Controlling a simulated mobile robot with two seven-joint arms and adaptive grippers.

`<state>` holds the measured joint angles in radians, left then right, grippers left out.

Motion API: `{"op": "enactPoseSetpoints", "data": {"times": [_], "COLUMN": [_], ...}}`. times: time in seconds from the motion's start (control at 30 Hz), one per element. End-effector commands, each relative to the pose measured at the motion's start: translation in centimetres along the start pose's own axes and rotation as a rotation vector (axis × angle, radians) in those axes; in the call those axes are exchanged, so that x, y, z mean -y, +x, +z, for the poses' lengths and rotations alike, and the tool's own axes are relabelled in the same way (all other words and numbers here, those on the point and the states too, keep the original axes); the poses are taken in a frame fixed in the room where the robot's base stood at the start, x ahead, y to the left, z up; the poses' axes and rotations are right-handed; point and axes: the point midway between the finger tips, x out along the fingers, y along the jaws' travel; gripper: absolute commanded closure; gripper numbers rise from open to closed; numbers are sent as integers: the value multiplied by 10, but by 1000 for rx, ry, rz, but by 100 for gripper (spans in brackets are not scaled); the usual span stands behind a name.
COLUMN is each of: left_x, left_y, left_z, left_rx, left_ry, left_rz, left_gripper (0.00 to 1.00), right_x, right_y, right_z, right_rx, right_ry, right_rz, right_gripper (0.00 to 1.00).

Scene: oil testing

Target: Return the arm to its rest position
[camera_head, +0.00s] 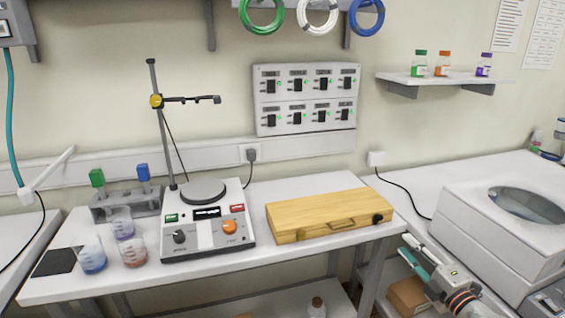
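My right gripper (407,246) is at the lower right, in front of the gap between the lab bench and the white machine. Its two fingers, with teal parts, point up and left and look spread apart with nothing between them. It is apart from the wooden case (325,215) on the bench. My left gripper is not in view.
The bench (275,258) holds a hotplate stirrer (206,222) with a clamp stand (160,120), several beakers (92,258) and a rack (125,205). A white machine (505,225) stands right. A cardboard box (408,297) and a bottle (317,307) are below.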

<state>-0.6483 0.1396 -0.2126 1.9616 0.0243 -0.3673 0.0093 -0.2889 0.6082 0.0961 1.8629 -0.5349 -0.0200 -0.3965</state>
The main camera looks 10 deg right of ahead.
Motion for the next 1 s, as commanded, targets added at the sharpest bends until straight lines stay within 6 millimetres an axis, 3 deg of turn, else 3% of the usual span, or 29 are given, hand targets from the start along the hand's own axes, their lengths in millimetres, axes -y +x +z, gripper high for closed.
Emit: {"op": "enactPoseSetpoints", "data": {"times": [0.13, 0.27, 0.4, 0.6, 0.7, 0.8, 1.0], "left_x": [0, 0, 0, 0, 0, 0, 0], "left_y": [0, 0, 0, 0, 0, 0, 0], "left_z": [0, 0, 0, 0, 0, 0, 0], "left_rx": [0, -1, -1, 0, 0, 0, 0], "left_ry": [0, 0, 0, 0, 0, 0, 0], "left_rz": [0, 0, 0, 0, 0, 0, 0], "left_gripper": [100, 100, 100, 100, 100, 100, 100], "right_x": [31, 90, 156, 222, 240, 249, 253], "right_y": [-12, -40, -83, -148, -173, -188, -197], "right_z": [-18, -56, -114, -203, -239, -263, -277], "right_rx": [10, 40, 96, 197, 241, 271, 287], "right_ry": [108, 336, 635, 1026, 1169, 1262, 1316], "right_rz": [-47, -144, -275, -452, -519, -562, -586], "right_gripper": [74, 74, 74, 74, 74, 74, 74]}}
